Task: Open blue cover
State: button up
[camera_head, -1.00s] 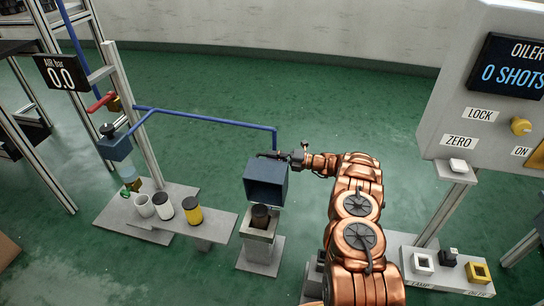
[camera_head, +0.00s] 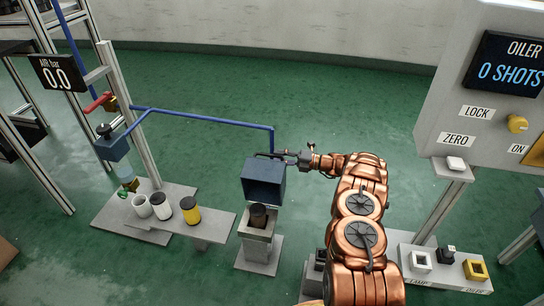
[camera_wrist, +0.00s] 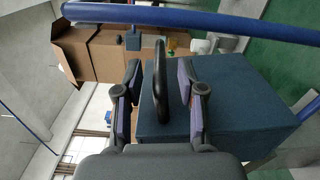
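The blue cover (camera_head: 263,184) is a dark blue box, raised above a grey pedestal (camera_head: 256,250) with a dark cylindrical part (camera_head: 259,215) beneath it. In the wrist view the cover (camera_wrist: 225,105) fills the right middle, with a black bar handle (camera_wrist: 160,85) on its near side. My gripper (camera_head: 288,157) is at the cover's upper right edge in the head view. In the wrist view my gripper (camera_wrist: 157,98) has one finger on each side of the handle, with visible gaps. It is open; the handle is between the pads.
A blue pipe (camera_head: 200,117) runs above and behind the cover, and crosses the top of the wrist view. An oiler panel (camera_head: 490,100) stands at right.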

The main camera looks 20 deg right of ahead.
jog(key=v, duration=0.8)
jog(key=shift+s+d, duration=0.1)
jog(key=s+a+r+n+g+p, duration=0.25)
jog(key=a+r+n+p, duration=0.2)
jog(key=a+r, duration=0.4)
jog(key=s+a+r+n+g+p, duration=0.25)
jog(key=a+r+n+p, duration=0.2)
jog(key=r, duration=0.65)
jog(key=s+a+r+n+g+p, duration=0.25)
jog(key=a+r+n, duration=0.25)
jog(key=a+r, duration=0.4)
jog(key=s+a+r+n+g+h+p, duration=0.35)
jog(key=s+r+n+p, duration=0.2)
jog(key=s+r, duration=0.35)
jog(key=s+a+r+n+g+h+p, duration=0.1)
jog(key=s+r+n+h+p, duration=0.2)
jog(key=s+r+n+p, duration=0.45)
jog(key=s+a+r+n+g+h+p, duration=0.15)
jog(key=s+r+n+h, duration=0.35)
jog(key=s, duration=0.6)
jog(key=s+d+r+n+t+h+p, duration=0.1)
jog(key=s+d+r+n+p, duration=0.3)
jog(key=s, duration=0.4)
jog(key=s+d+r+n+t+h+p, duration=0.1)
jog(key=s+d+r+n+h+p, duration=0.2)
jog(key=s, duration=0.5)
jog(key=shift+s+d+r+n+p, duration=0.2)
jog(key=shift+d+r+n+p, duration=0.7)
jog(key=shift+p, duration=0.45)
